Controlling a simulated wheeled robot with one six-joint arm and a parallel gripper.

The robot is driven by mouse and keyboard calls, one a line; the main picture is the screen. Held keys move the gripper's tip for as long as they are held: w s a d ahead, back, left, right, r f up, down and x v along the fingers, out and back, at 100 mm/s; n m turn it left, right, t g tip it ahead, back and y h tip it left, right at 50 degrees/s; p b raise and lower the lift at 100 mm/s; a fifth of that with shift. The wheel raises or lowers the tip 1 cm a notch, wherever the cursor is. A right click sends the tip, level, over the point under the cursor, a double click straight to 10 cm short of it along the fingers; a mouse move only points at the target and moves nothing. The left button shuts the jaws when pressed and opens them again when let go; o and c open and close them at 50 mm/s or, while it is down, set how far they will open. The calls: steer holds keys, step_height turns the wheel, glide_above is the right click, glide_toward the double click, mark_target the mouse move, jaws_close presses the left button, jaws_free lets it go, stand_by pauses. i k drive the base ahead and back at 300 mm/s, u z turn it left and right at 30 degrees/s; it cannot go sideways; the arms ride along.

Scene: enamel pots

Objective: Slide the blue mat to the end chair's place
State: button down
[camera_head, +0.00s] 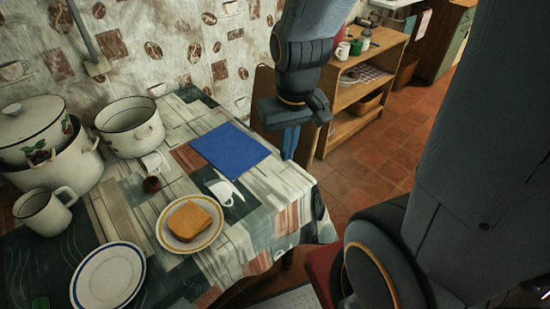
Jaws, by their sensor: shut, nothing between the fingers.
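The blue mat (231,150) lies flat on the far right part of the table (262,215), near its right edge. Nothing stands on it. My gripper (289,151) points down just right of the mat, with a gap between them in the picture. Its narrow bluish fingers are together and hold nothing. I cannot tell how high they are. A wooden chair back (263,92) shows at the table's far right end, partly hidden by my arm. A red seat (322,270) shows at the near right, mostly hidden by my arm.
A plate with bread (190,221), a small dark red pot (151,184) and a white cup (152,162) stand left of the mat. An empty plate (108,276), a mug (43,211) and large pots (130,126) fill the left. A wooden shelf (350,97) stands behind.

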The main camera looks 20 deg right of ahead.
mark_target(231, 152)
steer(key=z, duration=0.5)
steer(key=k, duration=0.9)
steer(key=u, duration=1.1)
steer(key=i, duration=1)
